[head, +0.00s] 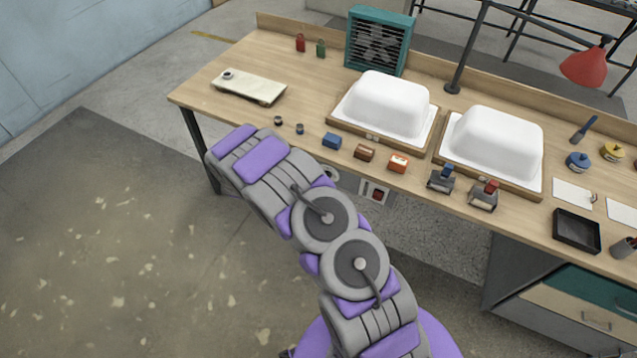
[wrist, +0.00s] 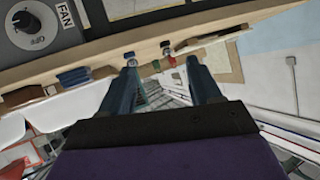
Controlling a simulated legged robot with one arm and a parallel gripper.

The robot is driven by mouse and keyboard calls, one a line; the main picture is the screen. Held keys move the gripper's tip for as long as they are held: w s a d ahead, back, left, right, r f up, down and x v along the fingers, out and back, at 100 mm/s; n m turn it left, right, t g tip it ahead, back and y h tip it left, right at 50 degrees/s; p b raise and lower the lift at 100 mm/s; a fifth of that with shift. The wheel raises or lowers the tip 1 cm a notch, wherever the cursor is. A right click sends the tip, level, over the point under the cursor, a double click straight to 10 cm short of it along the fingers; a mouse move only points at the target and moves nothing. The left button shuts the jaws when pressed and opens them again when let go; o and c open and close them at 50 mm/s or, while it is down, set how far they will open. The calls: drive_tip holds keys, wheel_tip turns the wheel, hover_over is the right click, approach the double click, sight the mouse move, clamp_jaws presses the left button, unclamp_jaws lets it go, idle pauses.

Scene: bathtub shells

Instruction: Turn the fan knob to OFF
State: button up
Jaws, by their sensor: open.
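Tilted OFF lettering shows at the dial; I cannot tell which way the knob points. My gripper (wrist: 163,75) is open, its two dark fingers apart with nothing held between them. The knob lies off to the left of the fingers, clear of them. In the head view my arm reaches toward the bench's front left, and the gripper is hidden. The teal fan (head: 380,40) stands at the back of the bench.
The wooden bench (head: 225,75) carries two white tub shells (head: 385,100) (head: 492,140) on wooden bases. Small blocks and clamps line its front edge. A panel with a red switch (head: 375,191) hangs below that edge. The floor at left is clear.

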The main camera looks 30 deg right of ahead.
drive_tip(key=s+d+f+m+h, duration=0.1)
drive_tip(key=s+d+f+h, duration=0.2)
drive_tip(key=d+f, duration=0.4)
drive_tip(key=s+a+f+m+h, duration=0.1)
drive_tip(key=s+a+f+h, duration=0.25)
drive_tip(key=s+f, duration=0.45)
drive_tip(key=h+b, duration=0.2)
drive_tip(key=b, duration=0.1)
approach(327, 176)
drive_tip(key=w+d+f+b, duration=0.1)
drive_tip(key=w+d+b, duration=0.1)
drive_tip(key=w+d, duration=0.3)
drive_tip(key=shift+w+d+f+m+b, duration=0.25)
drive_tip(key=shift+w+f+m+b, duration=0.05)
drive_tip(key=shift+w+f, duration=0.1)
